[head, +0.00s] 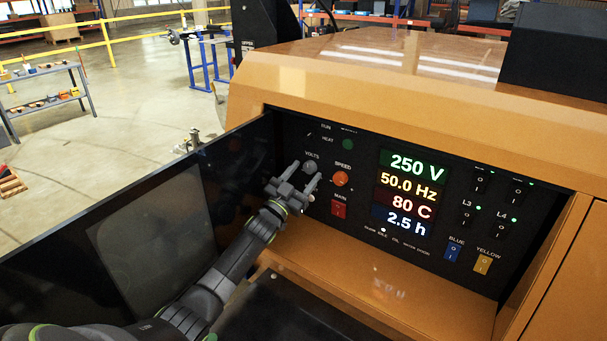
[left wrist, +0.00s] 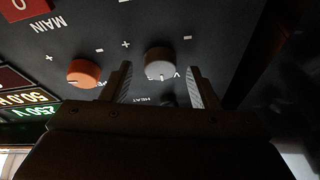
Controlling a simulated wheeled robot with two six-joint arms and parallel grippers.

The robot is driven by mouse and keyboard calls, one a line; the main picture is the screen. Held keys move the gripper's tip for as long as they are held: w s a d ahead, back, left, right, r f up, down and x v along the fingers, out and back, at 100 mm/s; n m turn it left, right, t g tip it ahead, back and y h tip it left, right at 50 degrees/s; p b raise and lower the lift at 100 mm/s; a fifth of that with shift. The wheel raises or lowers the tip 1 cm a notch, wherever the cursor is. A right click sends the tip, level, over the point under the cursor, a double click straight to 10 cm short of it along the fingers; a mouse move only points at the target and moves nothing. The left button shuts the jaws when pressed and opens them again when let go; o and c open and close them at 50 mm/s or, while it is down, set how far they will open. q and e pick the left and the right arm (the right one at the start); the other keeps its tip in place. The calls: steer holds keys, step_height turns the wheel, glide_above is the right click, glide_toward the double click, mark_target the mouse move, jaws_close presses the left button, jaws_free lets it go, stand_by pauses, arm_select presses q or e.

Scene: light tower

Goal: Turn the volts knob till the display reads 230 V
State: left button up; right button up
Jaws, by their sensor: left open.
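The grey volts knob (head: 310,167) is on the black control panel, under the VOLTS label. It also shows in the left wrist view (left wrist: 160,63), with a pale pointer mark on its face. The display (head: 416,166) reads 250 V in green on its top line. My left gripper (head: 305,178) is open, its two fingers pointing at the panel around the volts knob. In the left wrist view the knob appears between the fingers, with gaps on both sides; I cannot tell how far the tips reach over it. My right gripper is not in view.
The orange speed knob (head: 340,179) is close to the right of the volts knob. A red main switch (head: 339,208) is below it. A black open door (head: 150,215) stands left of the panel. Blue and yellow switches (head: 482,264) are at the lower right.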

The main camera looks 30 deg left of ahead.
arm_select(q)
steer(key=shift+w, duration=0.1)
steer(key=shift+c, duration=0.4)
steer(key=c, duration=0.9)
steer(key=shift+d+n, duration=0.1)
steer(key=shift+n, duration=0.4)
steer(key=shift+r+n+y, duration=0.1)
steer(key=shift+n+y, duration=0.7)
steer(key=shift+n, duration=0.1)
steer(key=shift+d+r+n+y+p, duration=0.1)
steer(key=shift+n+y+p, duration=0.6)
steer(key=shift+n, duration=0.5)
steer(key=n+g+y+p, duration=0.1)
steer(key=n+p, duration=0.2)
steer(key=n, duration=0.1)
steer(key=n+y+p, duration=0.2)
steer(key=n+p, duration=0.2)
steer(key=n+g+y+p, duration=0.1)
steer(key=n+p, duration=0.3)
steer(key=shift+d+r+n+g+y, duration=0.2)
steer(key=shift+r+n+g+y, duration=0.1)
steer(key=shift+r+y, duration=0.1)
steer(key=shift+f+n+g+p, duration=0.2)
steer(key=shift+n+g+p, duration=0.3)
steer(key=shift+n+p, duration=0.9)
